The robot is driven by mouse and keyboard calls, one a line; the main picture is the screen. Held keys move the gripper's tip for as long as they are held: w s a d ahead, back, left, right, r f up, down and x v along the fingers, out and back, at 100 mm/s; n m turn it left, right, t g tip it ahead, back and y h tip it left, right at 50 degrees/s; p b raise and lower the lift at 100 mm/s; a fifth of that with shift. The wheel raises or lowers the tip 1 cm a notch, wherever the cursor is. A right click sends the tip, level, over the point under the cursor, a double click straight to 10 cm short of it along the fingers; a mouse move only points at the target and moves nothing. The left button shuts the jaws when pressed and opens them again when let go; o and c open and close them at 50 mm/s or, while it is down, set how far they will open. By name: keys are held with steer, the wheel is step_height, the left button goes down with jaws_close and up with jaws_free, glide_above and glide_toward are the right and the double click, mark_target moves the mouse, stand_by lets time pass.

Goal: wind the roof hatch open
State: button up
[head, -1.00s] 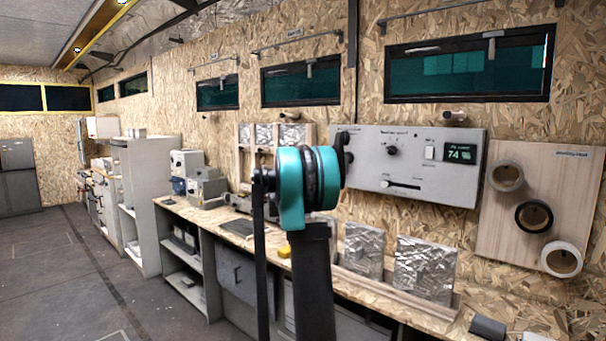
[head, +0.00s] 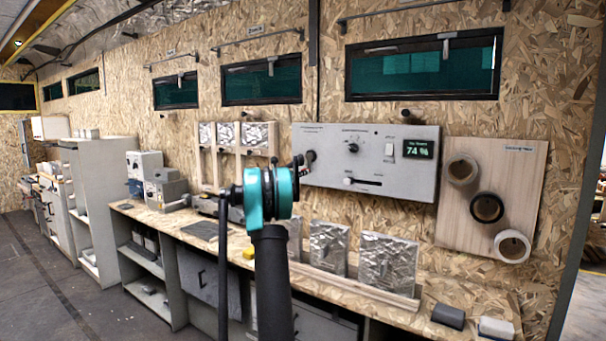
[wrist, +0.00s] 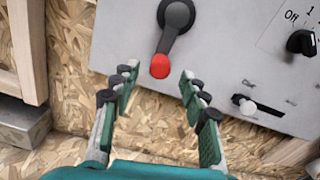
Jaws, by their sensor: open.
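A grey control panel (head: 365,165) is mounted on the chipboard wall, and its display (head: 419,150) reads 74 %. In the wrist view, a black crank (wrist: 174,28) on this panel hangs downward, with a red knob (wrist: 160,66) at its end. My gripper (wrist: 158,80) is open, its green-padded fingers to either side below the red knob. The fingers look apart from the knob, with nothing between them. In the head view my teal-banded arm stands in front of the panel's left end and hides most of the gripper.
The panel also carries a slider (wrist: 248,107) and a rotary knob (wrist: 301,42) right of the crank. Below, a workbench (head: 420,314) holds foil-covered plates (head: 388,266). A board with several rings (head: 530,158) hangs to the right. Shelves (head: 105,185) stand left; floor is clear there.

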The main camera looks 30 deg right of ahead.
steer(key=shift+x, duration=2.05)
steer(key=shift+s, duration=0.1)
jaws_close()
